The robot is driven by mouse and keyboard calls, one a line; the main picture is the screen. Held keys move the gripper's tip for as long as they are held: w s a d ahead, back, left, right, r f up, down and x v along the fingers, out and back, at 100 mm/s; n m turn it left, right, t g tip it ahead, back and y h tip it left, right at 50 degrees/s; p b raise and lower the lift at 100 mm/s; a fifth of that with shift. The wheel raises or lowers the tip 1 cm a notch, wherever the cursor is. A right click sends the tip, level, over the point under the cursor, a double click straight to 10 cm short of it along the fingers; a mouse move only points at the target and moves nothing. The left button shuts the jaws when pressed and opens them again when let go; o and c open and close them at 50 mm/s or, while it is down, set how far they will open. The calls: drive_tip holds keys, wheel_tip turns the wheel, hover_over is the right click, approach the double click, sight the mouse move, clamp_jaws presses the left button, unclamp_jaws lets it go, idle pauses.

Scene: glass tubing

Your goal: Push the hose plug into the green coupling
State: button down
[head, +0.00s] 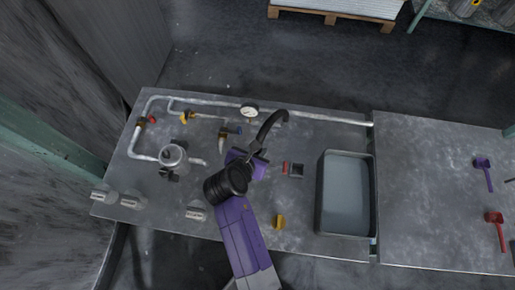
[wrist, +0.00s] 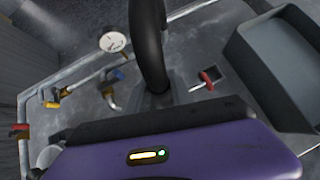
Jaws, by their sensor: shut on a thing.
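My gripper (head: 257,151) is shut on a black hose (head: 270,128), above the middle of the grey bench. In the head view, the hose leaves the jaws and bends up and to the right, ending in a short hook. In the wrist view, the hose (wrist: 151,45) rises from the jaws and runs out of the top edge. I cannot make out which end is the plug, and the part inside the jaws is hidden. I see no clearly green coupling in either view. A blue-handled valve (head: 238,130) sits on a pipe left of my gripper; it also shows in the wrist view (wrist: 117,75).
A pressure gauge (head: 249,111) stands on the pipe at the back. A red handle (head: 286,168) is beside a dark square recess right of my gripper. A grey tray (head: 321,205) is farther right. A yellow knob (head: 279,222) is near the front. A glass jar (head: 173,156) stands left.

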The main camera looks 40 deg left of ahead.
drive_tip(key=shift+f+b, duration=1.1)
drive_tip(key=shift+f, duration=0.85)
drive_tip(key=c, duration=1.1)
unclamp_jaws()
drive_tip(key=shift+o, duration=0.2)
drive_tip(key=shift+s+r, duration=0.1)
drive_tip(key=v, duration=0.7)
drive_tip(key=shift+s+r, duration=0.15)
drive_tip(key=shift+s, duration=0.05)
